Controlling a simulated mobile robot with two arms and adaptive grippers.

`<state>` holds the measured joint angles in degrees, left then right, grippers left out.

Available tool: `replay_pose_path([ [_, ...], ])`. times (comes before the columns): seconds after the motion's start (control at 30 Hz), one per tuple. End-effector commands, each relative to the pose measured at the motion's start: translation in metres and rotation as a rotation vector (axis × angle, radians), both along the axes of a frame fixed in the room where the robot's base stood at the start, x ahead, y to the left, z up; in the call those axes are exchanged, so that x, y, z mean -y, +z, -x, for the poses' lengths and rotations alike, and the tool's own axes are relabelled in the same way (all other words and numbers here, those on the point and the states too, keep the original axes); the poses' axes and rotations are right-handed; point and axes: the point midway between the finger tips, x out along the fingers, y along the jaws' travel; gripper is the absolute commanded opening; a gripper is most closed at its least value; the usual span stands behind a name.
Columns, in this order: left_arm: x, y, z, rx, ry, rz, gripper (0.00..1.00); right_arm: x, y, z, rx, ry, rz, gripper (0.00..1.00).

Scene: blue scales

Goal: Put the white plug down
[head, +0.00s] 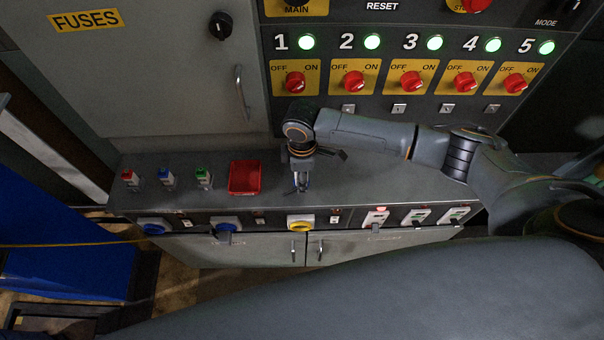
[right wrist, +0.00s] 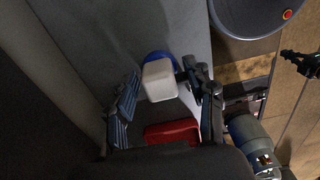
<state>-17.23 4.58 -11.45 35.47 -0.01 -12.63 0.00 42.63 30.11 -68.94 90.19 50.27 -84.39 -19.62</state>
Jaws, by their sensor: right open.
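The white plug (right wrist: 160,82), a pale block with a blue part at its far end, shows in the right wrist view between the spread fingers of my right gripper (right wrist: 161,88). I see space beside it on the left; contact with the right finger cannot be told. In the head view my right gripper (head: 301,182) points down over the front of the grey shelf (head: 270,200), and the plug is mostly hidden there. A dark claw-like part at the right edge of the right wrist view may be my left gripper (right wrist: 298,65); its jaws are unclear.
A red tray (head: 245,178) lies on the shelf left of the gripper; it also shows in the right wrist view (right wrist: 172,132). Red, blue and green-topped pieces (head: 167,179) stand farther left. Sockets and switches (head: 375,219) line the front edge. The control panel (head: 385,115) rises behind.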

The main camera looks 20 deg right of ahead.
Motion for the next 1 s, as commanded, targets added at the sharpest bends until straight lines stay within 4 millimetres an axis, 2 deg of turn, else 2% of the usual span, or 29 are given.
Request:
replay_pose_path([
  [0.17,0.0,-0.001,0.0,0.001,0.001,0.0,0.0,0.0,0.012,-0.001,0.003,0.0,-0.002,0.54],
  [0.63,0.0,-0.009,-0.001,0.002,0.0,0.0,0.0,-0.001,0.103,-0.001,0.003,0.001,-0.001,0.54],
  [0.8,0.0,-0.01,-0.001,0.003,0.0,0.001,0.0,0.0,0.119,-0.001,0.0,0.0,-0.001,0.54],
  [1.0,0.001,-0.01,-0.002,0.003,0.0,0.001,0.0,0.0,0.122,-0.001,0.0,-0.001,0.0,0.54],
])
